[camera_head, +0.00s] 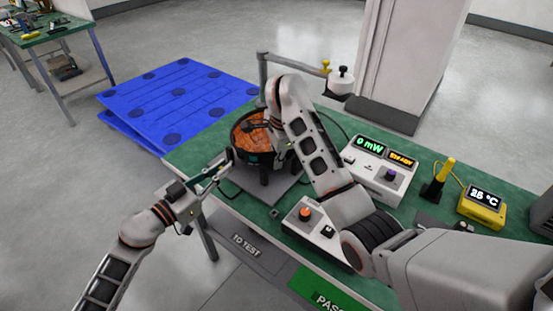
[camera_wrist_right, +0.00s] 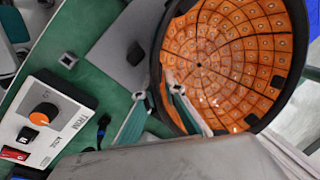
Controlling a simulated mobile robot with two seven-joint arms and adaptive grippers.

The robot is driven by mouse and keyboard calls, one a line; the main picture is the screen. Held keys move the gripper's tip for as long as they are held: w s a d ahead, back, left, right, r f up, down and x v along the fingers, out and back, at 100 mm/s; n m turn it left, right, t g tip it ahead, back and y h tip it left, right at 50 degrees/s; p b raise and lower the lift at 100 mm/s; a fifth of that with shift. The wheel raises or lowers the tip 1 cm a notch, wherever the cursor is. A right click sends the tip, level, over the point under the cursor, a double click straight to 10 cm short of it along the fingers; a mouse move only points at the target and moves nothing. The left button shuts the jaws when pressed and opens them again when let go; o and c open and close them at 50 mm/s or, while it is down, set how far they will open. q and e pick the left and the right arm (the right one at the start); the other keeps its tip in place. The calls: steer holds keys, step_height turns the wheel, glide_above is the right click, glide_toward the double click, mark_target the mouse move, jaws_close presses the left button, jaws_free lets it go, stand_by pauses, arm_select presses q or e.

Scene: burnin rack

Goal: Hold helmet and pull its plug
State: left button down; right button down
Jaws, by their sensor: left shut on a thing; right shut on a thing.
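The helmet (camera_head: 247,131), a black bowl with an orange tiled inside, sits on a stand on the green bench. In the right wrist view its black rim (camera_wrist_right: 156,62) and orange inside (camera_wrist_right: 225,60) fill the upper right. My right gripper (camera_head: 270,142) is shut on the helmet's rim; one finger is inside and one outside, as the right wrist view (camera_wrist_right: 159,94) shows. My left gripper (camera_head: 223,165) is at the helmet's left side, shut on what appears to be the plug, mostly hidden by the fingers. A dark cable loops below that gripper.
A control box with an orange knob (camera_head: 305,213) stands in front of my right arm; a meter (camera_head: 374,166) stands behind it. A yellow temperature display (camera_head: 482,206) is further right. A post with a swing arm (camera_head: 295,62) rises behind the helmet. A blue pallet (camera_head: 180,95) lies beyond the bench.

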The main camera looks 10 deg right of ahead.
arm_select(q)
steer(key=shift+v, duration=0.95)
arm_select(e)
steer(key=shift+s+f, duration=0.1)
steer(key=shift+f, duration=0.05)
steer(key=c, duration=2)
jaws_free()
steer(key=shift+c, duration=0.2)
